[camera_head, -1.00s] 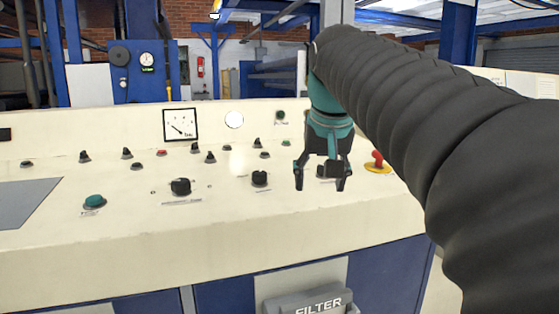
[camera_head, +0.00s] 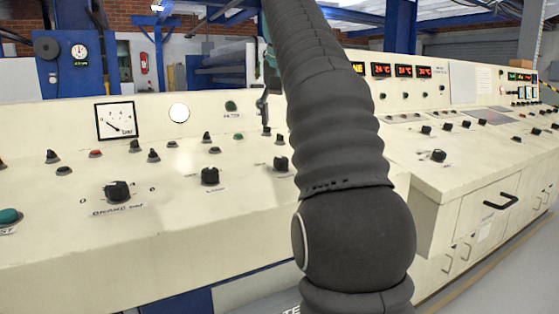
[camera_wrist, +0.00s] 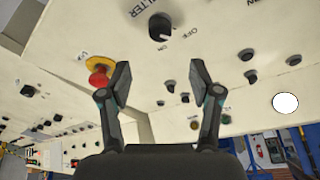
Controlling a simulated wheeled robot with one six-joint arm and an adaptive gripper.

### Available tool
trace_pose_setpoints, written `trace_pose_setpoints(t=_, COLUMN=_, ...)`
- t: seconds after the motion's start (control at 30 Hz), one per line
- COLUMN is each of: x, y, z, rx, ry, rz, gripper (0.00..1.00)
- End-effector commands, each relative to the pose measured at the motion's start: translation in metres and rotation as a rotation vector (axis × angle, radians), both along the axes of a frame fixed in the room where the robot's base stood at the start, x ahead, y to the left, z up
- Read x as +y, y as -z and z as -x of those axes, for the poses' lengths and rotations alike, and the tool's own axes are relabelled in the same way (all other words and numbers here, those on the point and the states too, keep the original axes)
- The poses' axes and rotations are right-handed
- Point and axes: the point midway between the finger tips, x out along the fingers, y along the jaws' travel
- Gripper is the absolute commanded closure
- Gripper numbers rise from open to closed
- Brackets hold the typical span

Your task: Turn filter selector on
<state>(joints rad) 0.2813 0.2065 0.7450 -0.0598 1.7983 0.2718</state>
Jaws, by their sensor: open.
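The filter selector (camera_wrist: 160,26) is a round black knob on the cream panel at the top of the wrist view. FILTER, OFF and ON are printed around it; I cannot tell its setting for sure. My gripper (camera_wrist: 160,77) is open and empty, its two fingers apart, with the knob beyond the gap between the tips and no contact visible. In the head view, a black knob (camera_head: 281,164) beside my arm appears to be this selector. There my gripper (camera_head: 263,105) is mostly hidden behind my arm, with only a dark finger showing.
A red button on a yellow ring (camera_wrist: 99,72) lies close to the left finger in the wrist view. Several small black knobs stand around. In the head view, a lamp knob (camera_head: 210,175) and brake knob (camera_head: 117,190) are left, and another console (camera_head: 465,140) stands right.

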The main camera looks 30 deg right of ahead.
Motion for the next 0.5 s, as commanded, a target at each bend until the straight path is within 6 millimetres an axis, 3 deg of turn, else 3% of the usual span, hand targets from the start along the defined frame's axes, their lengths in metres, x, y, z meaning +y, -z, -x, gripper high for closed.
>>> trace_pose_setpoints(t=0.1, x=-0.004, y=0.027, z=-0.008, rx=0.002, ry=0.0, rz=-0.001, gripper=0.36)
trace_pose_setpoints(t=0.5, x=-0.012, y=0.086, z=-0.032, rx=0.001, ry=-0.005, rz=0.0, gripper=0.36)
